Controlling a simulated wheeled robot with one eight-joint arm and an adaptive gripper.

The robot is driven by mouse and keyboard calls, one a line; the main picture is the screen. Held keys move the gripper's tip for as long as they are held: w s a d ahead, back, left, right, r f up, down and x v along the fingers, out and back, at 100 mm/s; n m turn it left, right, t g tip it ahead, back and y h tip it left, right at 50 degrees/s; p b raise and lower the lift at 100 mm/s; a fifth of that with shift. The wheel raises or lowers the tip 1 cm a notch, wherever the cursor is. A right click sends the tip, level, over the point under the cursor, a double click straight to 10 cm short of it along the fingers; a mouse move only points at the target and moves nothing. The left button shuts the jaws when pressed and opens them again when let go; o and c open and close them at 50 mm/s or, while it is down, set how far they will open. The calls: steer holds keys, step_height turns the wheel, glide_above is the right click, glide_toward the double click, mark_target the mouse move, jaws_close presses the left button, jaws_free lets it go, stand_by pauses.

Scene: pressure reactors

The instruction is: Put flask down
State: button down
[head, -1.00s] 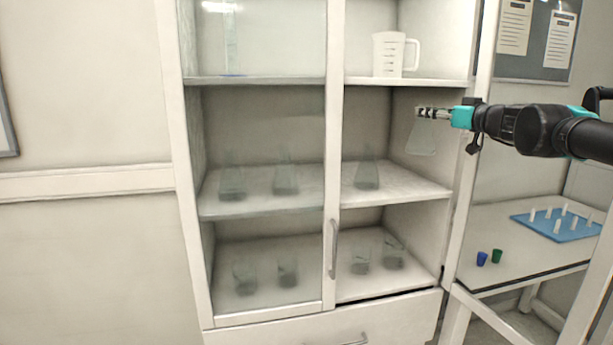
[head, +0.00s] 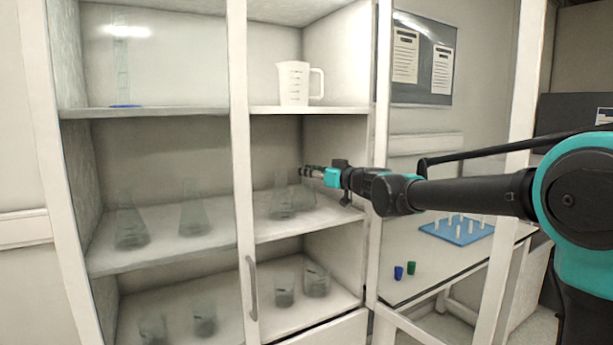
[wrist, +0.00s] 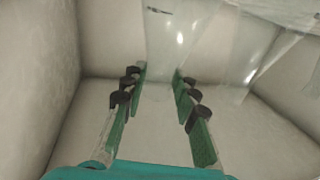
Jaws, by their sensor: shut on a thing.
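My gripper (head: 308,172) reaches from the right into the open right side of the cabinet, over the middle shelf. It is shut on a clear conical flask (head: 306,192), which hangs upright below the fingers and is faint against the wall. Whether its base touches the shelf (head: 330,218) I cannot tell. Another clear flask (head: 281,204) stands on that shelf just to the left, overlapping it in the picture. In the wrist view my gripper (wrist: 158,78) shows its two green-lined fingers apart, with clear glass beyond them.
A white measuring jug (head: 294,84) stands on the shelf above. Beakers (head: 316,281) stand on the shelf below, and more flasks (head: 194,214) on the left behind glass. The cabinet's right post (head: 381,150) is close to my arm. The middle shelf's right front is clear.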

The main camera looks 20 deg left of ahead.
steer(key=shift+f, duration=0.6)
steer(key=c, duration=1.2)
jaws_free()
steer(key=shift+f, duration=0.1)
steer(key=shift+o, duration=0.2)
steer(key=shift+d, duration=0.1)
steer(key=v, duration=1.2)
steer(key=s+d+f+m+g+h, duration=0.1)
steer(key=s+d+f+m+h, duration=0.15)
steer(key=d+f, duration=0.5)
steer(key=s+d+f+m+h, duration=0.1)
steer(key=s+d+f+h, duration=0.25)
steer(key=f, duration=0.75)
steer(key=s+d+f+m+h, duration=0.3)
steer(key=s+d+f, duration=0.2)
steer(key=d+f, duration=0.3)
steer(key=s+d+f+m+g+h, duration=0.1)
steer(key=s+d+f+m+h, duration=0.2)
steer(key=s+d+f, duration=0.3)
steer(key=s+d+f+m+g+h, duration=0.1)
steer(key=s+d+f+m+h, duration=0.2)
steer(key=s+d+f, duration=0.3)
steer(key=d+f+h, duration=0.1)
steer(key=d+f, duration=0.3)
steer(key=d, duration=0.4)
steer(key=shift+d+f, duration=0.15)
steer(key=shift+d, duration=0.25)
